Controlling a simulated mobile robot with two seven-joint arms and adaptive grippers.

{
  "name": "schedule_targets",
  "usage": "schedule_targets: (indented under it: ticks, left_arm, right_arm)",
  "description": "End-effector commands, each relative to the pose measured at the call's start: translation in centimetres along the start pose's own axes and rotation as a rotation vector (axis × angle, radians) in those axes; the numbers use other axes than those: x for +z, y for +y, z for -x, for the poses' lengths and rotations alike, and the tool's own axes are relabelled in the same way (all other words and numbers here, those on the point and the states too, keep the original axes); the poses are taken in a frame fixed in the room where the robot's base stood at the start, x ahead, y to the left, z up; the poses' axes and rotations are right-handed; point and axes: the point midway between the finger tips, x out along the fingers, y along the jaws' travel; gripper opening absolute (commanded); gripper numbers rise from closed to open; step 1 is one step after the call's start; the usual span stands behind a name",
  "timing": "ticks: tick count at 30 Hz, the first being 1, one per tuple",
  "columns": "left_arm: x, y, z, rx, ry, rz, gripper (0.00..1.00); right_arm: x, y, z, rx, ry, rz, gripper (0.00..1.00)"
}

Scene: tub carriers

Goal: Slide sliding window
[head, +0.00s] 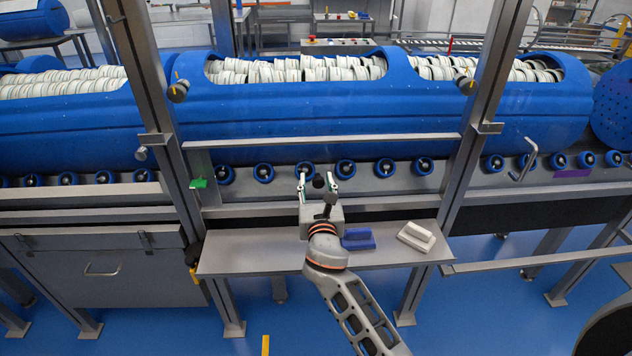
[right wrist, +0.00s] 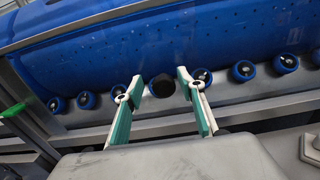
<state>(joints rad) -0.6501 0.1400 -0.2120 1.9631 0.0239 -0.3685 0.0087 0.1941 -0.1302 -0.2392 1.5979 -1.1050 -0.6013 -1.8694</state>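The sliding window is hard to make out. A metal frame with two tilted posts stands in front of the blue drum, and a thin horizontal bar (head: 330,140) spans between them; any clear pane cannot be told. A small green piece (head: 198,183) sits at the left post, and it also shows in the right wrist view (right wrist: 12,110). My right gripper (head: 318,177) is open below the bar, before the blue rollers. A dark round shape (right wrist: 162,86) shows between its green-padded fingers, apart from both; I cannot tell what it belongs to. My left gripper is out of view.
The blue drum (head: 290,115) holds many white discs. A grey shelf (head: 260,255) below carries a blue block (head: 358,239) and a white block (head: 416,236), right of my arm. A metal drawer box (head: 100,275) stands at left. Posts (head: 490,90) flank the space.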

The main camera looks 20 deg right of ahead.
Motion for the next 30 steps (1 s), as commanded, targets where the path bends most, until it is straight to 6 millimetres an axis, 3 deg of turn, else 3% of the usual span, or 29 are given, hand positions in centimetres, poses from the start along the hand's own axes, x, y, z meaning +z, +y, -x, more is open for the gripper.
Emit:
schedule_targets:
  ticks: [16, 21, 30]
  left_arm:
    - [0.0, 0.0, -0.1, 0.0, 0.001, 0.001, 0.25]
    - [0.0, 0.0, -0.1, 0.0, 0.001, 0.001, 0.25]
    - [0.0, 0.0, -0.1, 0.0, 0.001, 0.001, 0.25]
  right_arm:
    - [-0.1, 0.1, 9.8, 0.003, 0.002, -0.001, 0.39]
    - [0.0, 0.1, 11.2, 0.003, 0.001, -0.001, 0.39]
    - [0.0, 0.1, 11.5, 0.002, 0.0, -0.001, 0.39]
